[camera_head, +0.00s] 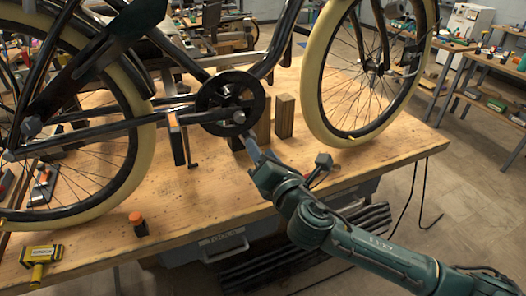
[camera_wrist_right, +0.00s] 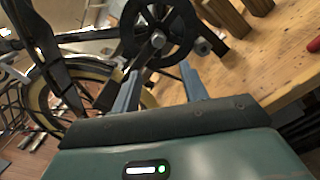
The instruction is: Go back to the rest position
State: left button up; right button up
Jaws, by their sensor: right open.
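My right gripper (camera_head: 251,149) reaches in from the lower right in the head view, over the front part of the wooden table. Its fingertips are just below and to the right of the trike's black chainring (camera_head: 232,104). In the right wrist view the two grey fingers of the right gripper (camera_wrist_right: 160,82) stand apart with nothing held between them. The crank and chainring (camera_wrist_right: 158,38) show just beyond the fingers there; I cannot tell whether they touch. My left gripper is not in view.
The trike frame with cream-tyred wheels (camera_head: 316,88) stands over the wooden table (camera_head: 200,205). Wooden blocks (camera_head: 284,116) stand behind my right gripper. Open floor lies to the right.

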jog(key=shift+f, duration=0.1)
jog(key=s+d+f+m+g+h, duration=0.1)
jog(key=s+d+f+m+g, duration=0.2)
jog(key=s+f+m, duration=0.9)
jog(key=s+d+f+m+g+h, duration=0.1)
jog(key=s+d+f+m+g, duration=0.3)
jog(key=f+m, duration=1.2)
jog(key=s+d, duration=0.4)
jog(key=s, duration=0.3)
jog(key=shift+s+f+m+h, duration=0.25)
jog(key=shift+s+m+h, duration=0.05)
jog(key=shift+s+h, duration=0.1)
